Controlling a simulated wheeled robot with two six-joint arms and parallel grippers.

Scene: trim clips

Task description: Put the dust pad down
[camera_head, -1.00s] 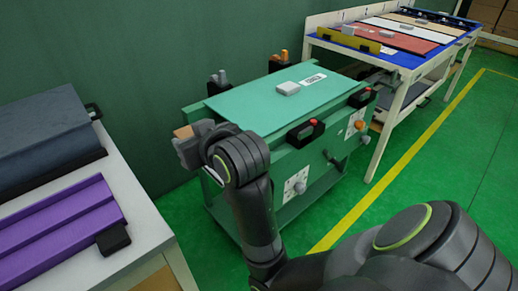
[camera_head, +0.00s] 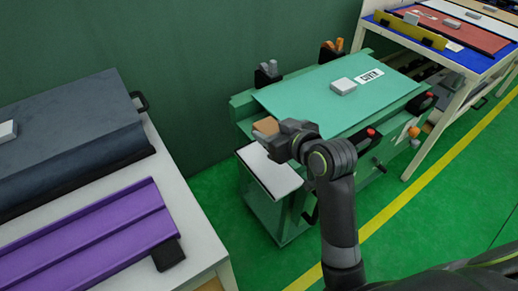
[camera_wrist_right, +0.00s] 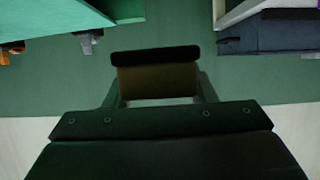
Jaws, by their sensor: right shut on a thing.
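The dust pad (camera_head: 266,126) is a small tan-brown block at the left end of my right gripper (camera_head: 278,133). My right gripper is shut on it. In the right wrist view the dust pad (camera_wrist_right: 157,82) shows as a brown block with a dark edge, between the fingers. In the head view the pad shows in front of the near left corner of the green work top, above or beside a small white shelf (camera_head: 268,174). I cannot tell whether it touches anything. The gripper hides part of the pad and shelf. My left gripper is not in view.
A green panel labelled COVER (camera_head: 320,110) lies on the green cart with a small grey block (camera_head: 343,86) on it. A white table with a purple trim (camera_head: 90,235) and dark grey trim stands left. A blue-topped table (camera_head: 450,52) stands at the back right.

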